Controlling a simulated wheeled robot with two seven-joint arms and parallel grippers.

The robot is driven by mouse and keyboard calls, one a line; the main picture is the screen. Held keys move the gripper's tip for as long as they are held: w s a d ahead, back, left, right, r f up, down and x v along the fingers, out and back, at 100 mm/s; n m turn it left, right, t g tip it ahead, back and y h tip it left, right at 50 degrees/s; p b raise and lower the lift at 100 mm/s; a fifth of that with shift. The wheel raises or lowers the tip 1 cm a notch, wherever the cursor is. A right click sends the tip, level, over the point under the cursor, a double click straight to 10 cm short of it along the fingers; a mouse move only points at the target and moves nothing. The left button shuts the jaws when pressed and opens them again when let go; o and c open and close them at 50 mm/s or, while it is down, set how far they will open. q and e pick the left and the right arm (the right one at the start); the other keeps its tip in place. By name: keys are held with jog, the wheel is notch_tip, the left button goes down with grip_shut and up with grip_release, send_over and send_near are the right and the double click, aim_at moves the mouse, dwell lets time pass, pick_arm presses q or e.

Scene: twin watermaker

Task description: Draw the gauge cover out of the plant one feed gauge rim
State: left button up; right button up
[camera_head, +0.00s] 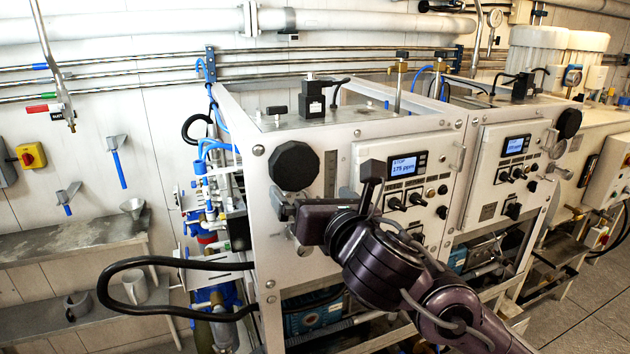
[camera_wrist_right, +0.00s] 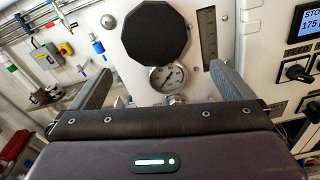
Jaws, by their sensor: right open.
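The plant one feed gauge (camera_wrist_right: 167,78) has a white dial in a round metal rim, low on the left of the plant one front panel. A dark many-sided disc (camera_head: 295,166) is mounted just above it, and this disc also shows in the right wrist view (camera_wrist_right: 155,34). I cannot tell whether a separate clear cover sits in the gauge rim. My right gripper (camera_head: 285,208) is open and empty in front of the panel. In the right wrist view its two fingers stand apart on either side of the gauge. In the head view the gripper mostly hides the gauge. My left gripper is out of view.
The plant one display (camera_head: 403,164) and its black knobs are right of the gauge. Plant two (camera_head: 510,170) stands further right. A black hose (camera_head: 125,290) loops out at the lower left.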

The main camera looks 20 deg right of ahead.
aim_at(296, 162)
jog(key=w+r, duration=0.1)
jog(key=w, duration=0.1)
jog(key=w+r+n+p, duration=0.1)
jog(key=w, duration=0.2)
jog(key=w+n, duration=0.1)
jog(key=w, duration=0.1)
jog(key=shift+w+a+r+t, duration=0.2)
jog(key=shift+r+t, duration=0.2)
jog(key=c, duration=1.1)
jog(key=shift+o, duration=0.2)
jog(key=shift+s+d, duration=0.1)
jog(key=shift+s, duration=2)
